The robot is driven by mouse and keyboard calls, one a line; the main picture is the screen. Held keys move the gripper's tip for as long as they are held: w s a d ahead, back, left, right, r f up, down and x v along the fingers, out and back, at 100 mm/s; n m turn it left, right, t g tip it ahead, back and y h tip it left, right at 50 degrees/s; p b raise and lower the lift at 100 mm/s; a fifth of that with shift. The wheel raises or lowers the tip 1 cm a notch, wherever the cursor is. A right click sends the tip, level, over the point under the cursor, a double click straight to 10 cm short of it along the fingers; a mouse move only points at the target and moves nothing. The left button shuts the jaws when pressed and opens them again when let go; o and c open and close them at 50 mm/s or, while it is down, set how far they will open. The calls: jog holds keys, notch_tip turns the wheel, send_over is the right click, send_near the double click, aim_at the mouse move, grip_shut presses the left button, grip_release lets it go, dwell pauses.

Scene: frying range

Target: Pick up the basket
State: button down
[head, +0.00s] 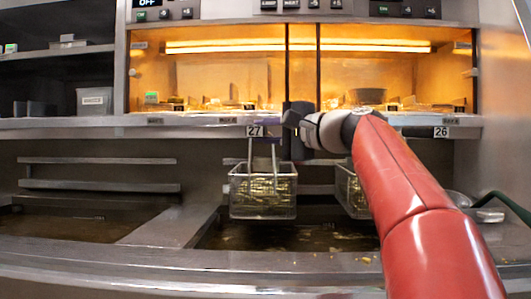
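A wire fry basket (263,192) filled with pale fries hangs over the fryer vat below the label 27, its handle rising toward the shelf edge. A second basket (351,190) hangs to its right, partly hidden by my red arm. My gripper (290,122) is at the height of the shelf edge, just right of the first basket's handle top. The gripper is small and dark here; I cannot tell if its fingers are open, or whether it touches the handle.
A lit warming shelf (215,119) with labels 27 and 26 runs behind the baskets. The oil vat (290,238) lies beneath them. Another vat (75,224) is at the left with no basket over it. A steel front ledge (180,262) crosses the foreground.

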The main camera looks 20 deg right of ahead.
jog(key=shift+r+p, duration=1.5)
jog(key=shift+r, duration=0.5)
jog(key=shift+s+a+f+b, duration=0.1)
jog(key=shift+s+f+b, duration=0.25)
jog(key=shift+b, duration=0.15)
jog(key=shift+s+a+b, duration=0.25)
jog(key=shift+s+b, duration=0.2)
jog(key=shift+s, duration=0.25)
jog(key=s+a+b, duration=0.2)
jog(key=s, duration=0.5)
jog(key=s+a+b, duration=0.3)
jog(key=s, duration=0.5)
jog(key=shift+d+r, duration=0.1)
jog(key=shift+r, duration=0.05)
